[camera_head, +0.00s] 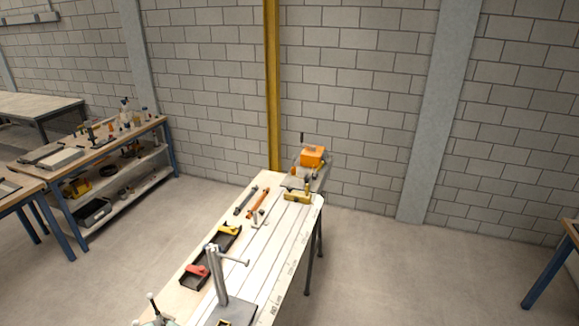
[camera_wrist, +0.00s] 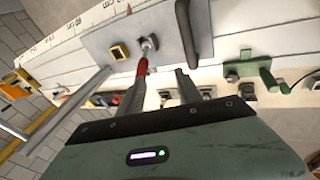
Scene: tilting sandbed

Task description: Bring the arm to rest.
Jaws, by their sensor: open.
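My gripper (camera_wrist: 160,82) shows in the wrist view with its two grey fingers apart. A red-handled tool with a metal end (camera_wrist: 143,66) lies in line with the left finger; I cannot tell whether they touch. Nothing is clearly held between the fingers. The gripper is over the white-topped bench. I cannot make out the gripper in the head view.
The bench (camera_head: 283,228) carries a black tray (camera_head: 190,281), a grey post with a crossbar (camera_head: 217,275) and a yellow tool (camera_head: 297,197). The wrist view shows a grey plate (camera_wrist: 95,45) and a green clamp-like thing (camera_wrist: 248,68). Clear floor (camera_head: 390,270) lies right.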

